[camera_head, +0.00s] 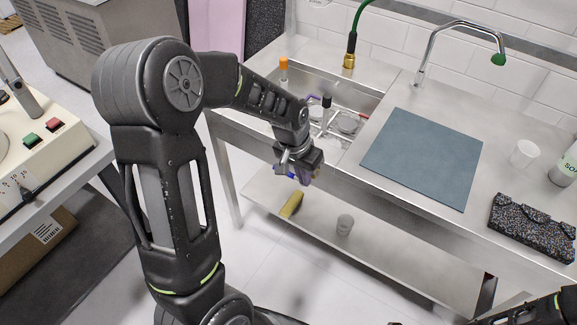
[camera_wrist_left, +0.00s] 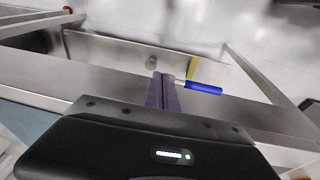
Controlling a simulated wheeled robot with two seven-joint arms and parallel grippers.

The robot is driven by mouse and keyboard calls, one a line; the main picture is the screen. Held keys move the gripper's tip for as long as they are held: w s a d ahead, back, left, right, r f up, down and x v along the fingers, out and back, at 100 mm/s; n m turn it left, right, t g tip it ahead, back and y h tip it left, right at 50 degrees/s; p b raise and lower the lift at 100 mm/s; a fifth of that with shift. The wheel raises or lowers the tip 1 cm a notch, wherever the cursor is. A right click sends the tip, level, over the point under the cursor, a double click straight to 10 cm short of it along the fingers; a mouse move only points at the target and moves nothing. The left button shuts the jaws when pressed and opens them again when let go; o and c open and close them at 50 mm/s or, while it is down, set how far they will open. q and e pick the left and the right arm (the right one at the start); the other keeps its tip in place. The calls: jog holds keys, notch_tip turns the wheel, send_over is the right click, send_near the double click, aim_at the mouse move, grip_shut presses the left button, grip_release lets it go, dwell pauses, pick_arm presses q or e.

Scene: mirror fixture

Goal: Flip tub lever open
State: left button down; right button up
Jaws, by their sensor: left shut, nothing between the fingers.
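The tub is the steel sink basin (camera_head: 358,100) set in the counter. Its lever has a blue grip (camera_wrist_left: 203,87) on a thin metal stem, sticking out below the counter's front edge; a small bit of blue also shows under my gripper in the head view (camera_head: 292,176). My left gripper (camera_head: 308,176) is in front of the counter edge below the basin. Its dark purple fingers (camera_wrist_left: 162,92) are shut and empty, just left of the blue grip in the wrist view. The stem's near end meets the fingers' outline; I cannot tell whether they touch.
The basin holds a rack with glassware (camera_head: 346,124). A blue-grey mat (camera_head: 422,156) lies on the counter, with a white cup (camera_head: 524,153) and a speckled black case (camera_head: 531,228) further right. A lower shelf (camera_head: 385,247) carries a small cup (camera_head: 345,224) and a yellow item (camera_head: 291,205).

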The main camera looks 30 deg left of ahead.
pick_arm(q)
jog(key=s+a+r+y, duration=0.1)
jog(key=a+r, duration=0.7)
jog(key=r, duration=0.3)
jog(key=shift+r+p, duration=0.4)
jog(key=shift+f, duration=0.15)
jog(key=w+f, duration=0.1)
jog(key=f, duration=0.8)
jog(key=w+f, duration=0.1)
jog(key=f, duration=0.3)
jog(key=shift+w+a+f+p, duration=0.1)
jog(key=shift+w+f+p, duration=0.15)
jog(key=shift+w+p, duration=0.15)
jog(key=shift+s+f, duration=0.1)
